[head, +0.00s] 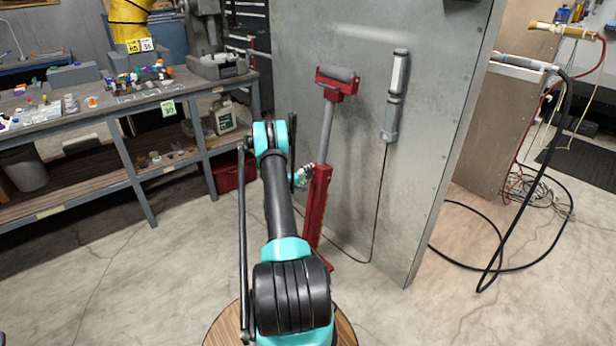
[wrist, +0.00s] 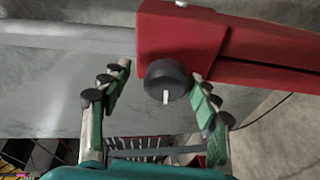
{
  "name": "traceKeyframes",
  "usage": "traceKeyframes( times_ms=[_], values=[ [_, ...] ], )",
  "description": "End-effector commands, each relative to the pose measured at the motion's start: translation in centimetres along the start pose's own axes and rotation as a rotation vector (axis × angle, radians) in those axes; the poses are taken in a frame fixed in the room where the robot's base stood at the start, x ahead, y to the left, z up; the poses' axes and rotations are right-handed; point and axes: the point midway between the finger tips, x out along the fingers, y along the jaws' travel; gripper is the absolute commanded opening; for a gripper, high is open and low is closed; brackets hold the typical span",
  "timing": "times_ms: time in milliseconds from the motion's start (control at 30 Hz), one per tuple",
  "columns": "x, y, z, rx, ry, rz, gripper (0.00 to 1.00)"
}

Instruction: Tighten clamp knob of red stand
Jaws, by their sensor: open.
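The red stand (head: 318,205) stands upright against the grey metal panel in the head view, with a grey post and a roller head (head: 338,80) on top. In the wrist view the red stand body (wrist: 215,40) lies across the upper right. Its black round clamp knob (wrist: 167,81), with a pale mark on its face, is at the centre. My gripper (wrist: 165,80) is open, with one green-padded finger on each side of the knob. The right finger looks close to the knob; I cannot tell if it touches. In the head view my arm partly hides the gripper (head: 303,178).
The grey panel (head: 425,150) stands behind the stand, with a light wand (head: 395,95) and its hanging cord. A workbench (head: 110,105) with small parts is at the left. Black hose (head: 490,250) lies on the floor at the right. Floor at the left front is clear.

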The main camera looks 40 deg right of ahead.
Motion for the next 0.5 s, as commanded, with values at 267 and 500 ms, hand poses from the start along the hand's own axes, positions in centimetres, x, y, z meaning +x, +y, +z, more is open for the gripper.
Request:
traceKeyframes(
  times_ms=[267,500],
  values=[
    [-0.7,4.6,-0.7,-0.004,0.001,0.004,0.73],
    [-1.3,8.1,-1.6,-0.003,0.009,0.003,0.77]
  ],
)
